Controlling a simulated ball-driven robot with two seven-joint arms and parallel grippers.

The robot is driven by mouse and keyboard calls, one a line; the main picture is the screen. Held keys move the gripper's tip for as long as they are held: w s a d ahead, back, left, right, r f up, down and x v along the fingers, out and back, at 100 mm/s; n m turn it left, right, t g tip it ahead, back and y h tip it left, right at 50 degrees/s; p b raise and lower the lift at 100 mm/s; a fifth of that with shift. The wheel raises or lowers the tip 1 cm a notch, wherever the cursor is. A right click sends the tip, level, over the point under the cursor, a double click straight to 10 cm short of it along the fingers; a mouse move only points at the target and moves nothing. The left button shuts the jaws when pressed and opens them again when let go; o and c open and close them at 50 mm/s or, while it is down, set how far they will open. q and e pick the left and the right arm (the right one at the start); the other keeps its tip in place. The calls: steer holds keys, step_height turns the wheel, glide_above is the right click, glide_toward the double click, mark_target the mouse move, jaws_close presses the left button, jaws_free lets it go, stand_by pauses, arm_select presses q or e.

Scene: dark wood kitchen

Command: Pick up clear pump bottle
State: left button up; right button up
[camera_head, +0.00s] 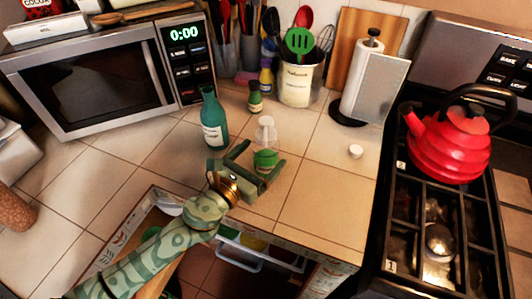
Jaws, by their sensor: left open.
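The clear pump bottle (265,135) stands upright on the tiled counter, with a whitish see-through upper part and green lower down. My left gripper (263,152) is open, low over the counter. Its two fingers lie on either side of the bottle's lower part, one to the left and one to the right. I cannot tell whether either finger touches it. Part of the bottle's base is hidden by the gripper. My right gripper is not in view.
A teal bottle (213,120) stands close left of the gripper, and a small green bottle (255,98) stands behind. A utensil crock (296,84) and paper towel holder (370,85) are at the back. An open drawer (236,262) lies below the arm. A red kettle (448,145) sits right.

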arm_select(q)
steer(key=x, duration=0.4)
steer(key=shift+w+d+f+b, duration=0.2)
steer(key=shift+w+b, duration=0.1)
steer(key=shift+b, duration=0.05)
steer(key=shift+r, duration=0.1)
steer(key=c, duration=1.2)
